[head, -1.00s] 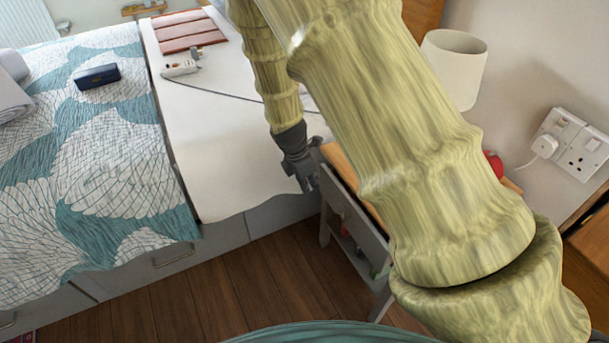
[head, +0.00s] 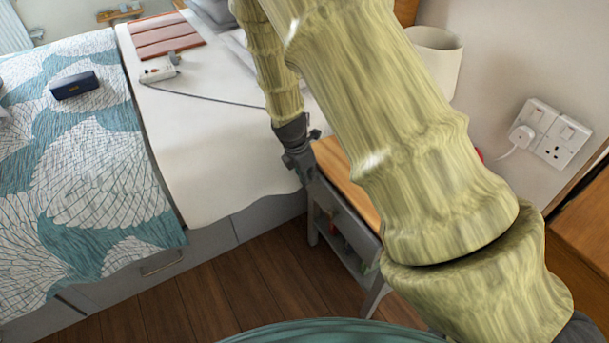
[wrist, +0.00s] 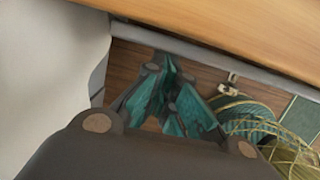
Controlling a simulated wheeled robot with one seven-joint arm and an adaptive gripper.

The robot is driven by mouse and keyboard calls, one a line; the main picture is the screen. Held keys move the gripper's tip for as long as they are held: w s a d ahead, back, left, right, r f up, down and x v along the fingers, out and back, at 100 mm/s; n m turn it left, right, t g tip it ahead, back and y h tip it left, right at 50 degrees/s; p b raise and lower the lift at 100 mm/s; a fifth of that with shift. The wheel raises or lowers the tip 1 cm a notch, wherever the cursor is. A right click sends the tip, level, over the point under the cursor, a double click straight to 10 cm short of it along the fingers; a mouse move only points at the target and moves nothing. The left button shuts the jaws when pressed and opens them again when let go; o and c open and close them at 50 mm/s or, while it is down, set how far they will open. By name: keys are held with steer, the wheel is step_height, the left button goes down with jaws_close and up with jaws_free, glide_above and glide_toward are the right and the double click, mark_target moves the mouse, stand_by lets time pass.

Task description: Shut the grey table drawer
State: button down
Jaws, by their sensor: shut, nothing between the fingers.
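The small grey table (head: 374,300) with a wooden top (head: 345,180) stands right of the bed. Its grey drawer front (head: 345,218) lies close below the top's edge; I cannot tell whether it is flush. My gripper (head: 305,180) is at the far left end of this front, pointing down, shut and empty. In the wrist view, the teal-padded fingers (wrist: 168,98) are close to a grey strip (wrist: 215,60) running below the wooden top (wrist: 230,25). Whether they touch it is unclear. My arm hides the table's right part.
A bed with a leafy teal cover (head: 90,180) and white sheet (head: 215,150) borders the table's left side. A lamp (head: 440,60) stands behind my arm. Wooden floor (head: 235,280) in front is clear.

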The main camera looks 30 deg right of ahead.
steer(key=shift+d+p, duration=0.3)
steer(key=shift+d, duration=0.45)
steer(key=shift+a, duration=0.1)
